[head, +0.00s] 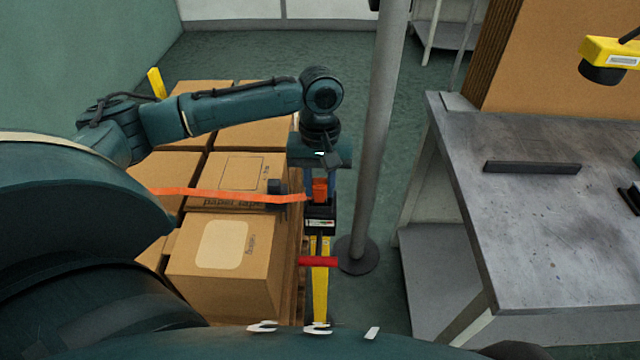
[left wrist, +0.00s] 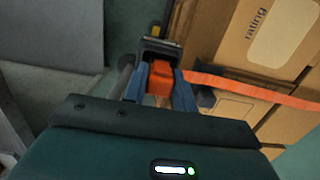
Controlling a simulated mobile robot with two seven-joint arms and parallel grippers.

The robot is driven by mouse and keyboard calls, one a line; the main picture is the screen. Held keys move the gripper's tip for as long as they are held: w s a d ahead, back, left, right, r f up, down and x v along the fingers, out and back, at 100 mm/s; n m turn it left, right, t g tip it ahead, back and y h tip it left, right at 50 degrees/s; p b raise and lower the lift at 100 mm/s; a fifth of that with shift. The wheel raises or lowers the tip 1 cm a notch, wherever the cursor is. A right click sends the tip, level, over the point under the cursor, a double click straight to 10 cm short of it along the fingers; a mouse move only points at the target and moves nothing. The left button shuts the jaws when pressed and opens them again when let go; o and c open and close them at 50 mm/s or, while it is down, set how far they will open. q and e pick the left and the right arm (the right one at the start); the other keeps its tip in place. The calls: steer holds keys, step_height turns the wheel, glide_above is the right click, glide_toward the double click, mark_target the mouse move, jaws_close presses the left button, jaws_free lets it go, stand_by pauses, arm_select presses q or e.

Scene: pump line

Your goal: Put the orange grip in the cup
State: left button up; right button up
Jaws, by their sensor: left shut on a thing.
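The orange grip (head: 320,190) is held between the two blue fingers of my left gripper (head: 320,188), which points down and is shut on it. It also shows in the left wrist view (left wrist: 161,84) between the fingertips. A black cup (head: 320,212) with a white label on its front sits on a yellow post, directly at the grip's lower end. The cup's dark rim also shows in the left wrist view (left wrist: 157,49), just beyond the grip. I cannot tell whether the grip's lower end is inside the cup or just above it. My right gripper is not in view.
A red handle (head: 318,262) crosses the yellow post (head: 320,292). A grey pole (head: 380,130) stands close right. A metal bench (head: 560,230) is farther right.

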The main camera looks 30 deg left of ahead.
arm_select(q)
steer(key=shift+f, duration=0.1)
steer(key=o, duration=1)
steer(key=shift+o, duration=0.2)
step_height(320, 180, up, 12)
steer(key=w+p, duration=0.1)
steer(key=shift+w+a, duration=0.15)
steer(key=shift+a, duration=0.15)
